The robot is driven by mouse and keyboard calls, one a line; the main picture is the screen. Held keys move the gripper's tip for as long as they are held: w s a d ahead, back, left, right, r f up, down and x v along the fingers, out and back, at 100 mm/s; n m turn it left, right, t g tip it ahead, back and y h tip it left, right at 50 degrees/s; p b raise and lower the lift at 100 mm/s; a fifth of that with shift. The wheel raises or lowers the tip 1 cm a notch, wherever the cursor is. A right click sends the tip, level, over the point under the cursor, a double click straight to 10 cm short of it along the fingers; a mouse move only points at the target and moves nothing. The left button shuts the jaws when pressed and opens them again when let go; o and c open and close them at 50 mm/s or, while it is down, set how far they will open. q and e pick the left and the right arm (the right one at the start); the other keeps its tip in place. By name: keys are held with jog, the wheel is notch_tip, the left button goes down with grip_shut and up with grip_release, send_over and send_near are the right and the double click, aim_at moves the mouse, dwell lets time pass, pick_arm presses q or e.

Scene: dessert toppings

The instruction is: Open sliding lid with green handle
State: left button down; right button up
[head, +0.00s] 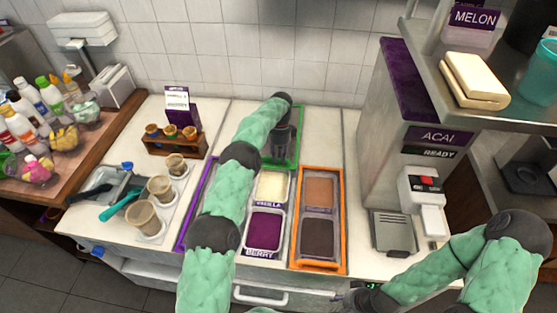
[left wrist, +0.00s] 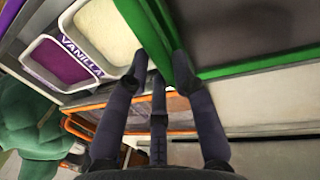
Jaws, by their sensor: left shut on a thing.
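The green-framed sliding lid (head: 297,140) is at the back of the topping well, behind the vanilla bin, partly hidden by my left arm. In the left wrist view its green frame (left wrist: 270,62) surrounds a dark panel. My left gripper (head: 283,150) reaches down over the lid. In the left wrist view the fingers (left wrist: 163,75) are closed on the green handle (left wrist: 150,28) at the lid's edge by the vanilla bin. My right gripper (head: 352,298) is low at the front edge of the counter, too small and dark to read its fingers.
The vanilla bin (head: 271,187) and berry bin (head: 265,231) are uncovered in front of the green lid. An orange frame (head: 342,225) surrounds two brown bins on the right. A purple frame (head: 190,215) lies left. The acai machine (head: 398,140) stands right; cups (head: 160,187) stand left.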

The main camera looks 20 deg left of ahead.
pick_arm(q)
jog(key=shift+w+a, duration=0.15)
jog(key=shift+w, duration=0.5)
jog(key=shift+r, duration=0.1)
jog(key=c, duration=1)
grip_release()
notch_tip(320, 180, up, 10)
jog(key=shift+f, duration=0.1)
